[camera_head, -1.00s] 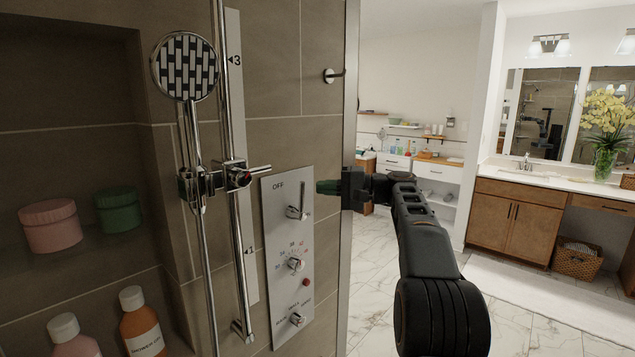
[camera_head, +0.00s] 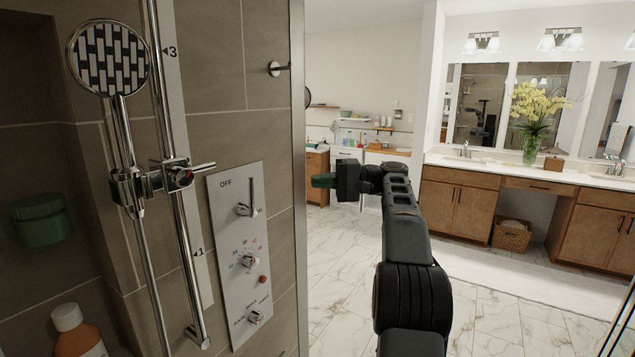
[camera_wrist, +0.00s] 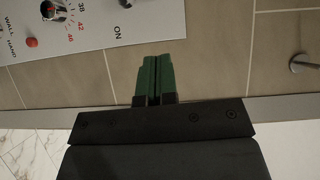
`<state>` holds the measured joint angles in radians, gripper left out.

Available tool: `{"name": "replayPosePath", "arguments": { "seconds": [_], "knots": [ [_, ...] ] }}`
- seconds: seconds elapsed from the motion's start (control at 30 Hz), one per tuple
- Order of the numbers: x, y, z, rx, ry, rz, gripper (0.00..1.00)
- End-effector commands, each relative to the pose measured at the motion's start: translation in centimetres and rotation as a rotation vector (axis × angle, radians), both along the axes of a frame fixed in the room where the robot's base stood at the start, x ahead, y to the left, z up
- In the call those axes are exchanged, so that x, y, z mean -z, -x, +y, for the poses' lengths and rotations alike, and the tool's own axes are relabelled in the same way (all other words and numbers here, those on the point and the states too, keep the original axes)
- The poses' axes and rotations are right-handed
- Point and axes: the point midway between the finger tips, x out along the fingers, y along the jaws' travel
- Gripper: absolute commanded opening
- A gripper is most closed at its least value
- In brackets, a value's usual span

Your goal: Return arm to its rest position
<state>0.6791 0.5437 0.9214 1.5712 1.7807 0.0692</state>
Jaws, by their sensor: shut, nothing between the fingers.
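My gripper (camera_head: 322,181) is stretched out in front of the open room, just right of the shower wall's edge in the head view. Its green fingers (camera_wrist: 155,80) are together and empty in the wrist view. My black arm runs from the lower middle up to it. The shower control panel (camera_head: 241,258) is on the tiled wall to the left of the gripper. Its lower knobs and red button also show at the upper left of the wrist view (camera_wrist: 110,20). The gripper appears apart from the panel.
The hand shower (camera_head: 108,60) hangs on a chrome rail at the left. A robe hook (camera_head: 279,69) sticks out near the wall edge (camera_head: 298,150). A niche holds a green jar (camera_head: 40,219) and a bottle (camera_head: 75,330). Marble floor is open at the right, before the vanity (camera_head: 457,204).

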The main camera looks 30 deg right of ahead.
Motion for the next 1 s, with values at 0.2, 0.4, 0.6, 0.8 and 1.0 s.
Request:
{"name": "replayPosePath", "arguments": {
  "seconds": [0.2, 0.4, 0.6, 0.8, 1.0],
  "knots": [
    [0.0, 0.0, 0.0, 0.000, 0.000, 0.000, 0.00],
    [0.1, -0.4, -0.2, 0.027, 0.006, -0.001, 0.00],
    [8.0, -2.7, -2.3, 0.198, 0.117, 0.211, 0.00],
    [18.9, 1.4, 1.9, 0.296, 0.518, 0.510, 0.00],
    [25.4, 10.7, 7.9, 0.194, 1.009, 0.553, 0.00]
  ]
}}
